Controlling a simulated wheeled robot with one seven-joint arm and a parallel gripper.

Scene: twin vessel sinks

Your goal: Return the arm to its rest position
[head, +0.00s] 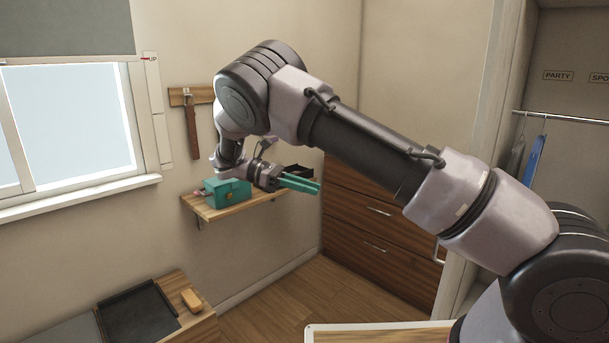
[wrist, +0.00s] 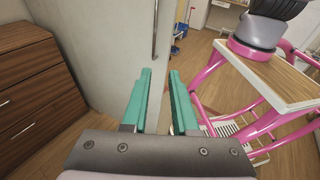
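My gripper (head: 318,187) is at the end of my raised, bent arm, in front of the back wall near a small wooden shelf in the head view. Its two teal fingers also show in the wrist view (wrist: 160,73), with a clear gap and nothing between them. The gripper is open and empty. My arm reaches from the lower right up across the head view, then bends down at the elbow to the wrist. The fingers point right in the head view.
A teal box (head: 228,193) sits on the wooden shelf (head: 235,209), close to my wrist. Brown drawers (head: 375,230) stand behind and right of the gripper; they also show in the wrist view (wrist: 28,85). A window (head: 70,120) is at left. Open floor (head: 295,300) lies below.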

